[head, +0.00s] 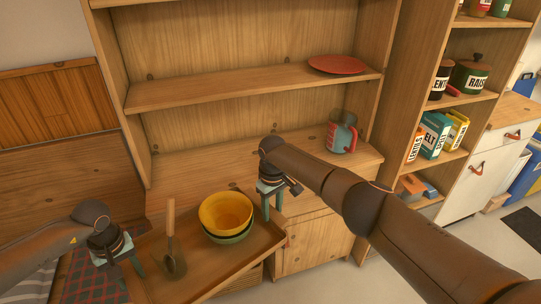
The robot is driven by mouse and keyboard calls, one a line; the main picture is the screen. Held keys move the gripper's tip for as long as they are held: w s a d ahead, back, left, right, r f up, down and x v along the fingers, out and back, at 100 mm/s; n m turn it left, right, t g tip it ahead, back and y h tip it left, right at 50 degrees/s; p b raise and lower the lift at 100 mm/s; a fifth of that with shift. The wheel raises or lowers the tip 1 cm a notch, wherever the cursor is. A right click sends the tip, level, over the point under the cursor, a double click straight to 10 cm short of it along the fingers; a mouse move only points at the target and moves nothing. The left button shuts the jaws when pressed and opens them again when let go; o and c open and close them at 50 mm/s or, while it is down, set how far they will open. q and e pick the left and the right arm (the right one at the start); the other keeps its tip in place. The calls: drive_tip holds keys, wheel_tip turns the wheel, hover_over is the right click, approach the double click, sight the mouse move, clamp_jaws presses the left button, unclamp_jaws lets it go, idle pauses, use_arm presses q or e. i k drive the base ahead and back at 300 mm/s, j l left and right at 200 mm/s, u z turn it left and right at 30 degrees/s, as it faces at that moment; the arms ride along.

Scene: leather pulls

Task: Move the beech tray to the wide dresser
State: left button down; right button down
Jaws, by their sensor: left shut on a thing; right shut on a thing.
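The beech tray (258,252) is a light wooden tray in the lower middle of the head view. It carries a yellow bowl (226,211) nested in a green bowl (228,238), and a wooden-handled utensil (170,220) standing in a glass vessel (174,262). My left gripper (128,270) is shut on the tray's left side. My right gripper (272,208) is shut on its right side. The wooden dresser (254,160) stands behind the tray, with a counter and a shelf above. The tray overlaps its front in the picture; I cannot tell whether they touch.
A patterned jug with a red handle (342,134) stands at the right of the dresser counter. A red plate (336,65) lies on the shelf above. A shelf unit with tins and boxes (433,130) is at the right. A checked cloth (85,280) lies at lower left.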

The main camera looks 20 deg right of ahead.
sight(242, 184)
drive_tip(key=i+l, duration=0.2)
drive_tip(key=l, duration=0.2)
drive_tip(key=i+l, duration=0.15)
drive_tip(key=l, duration=0.2)
drive_tip(key=i, duration=0.4)
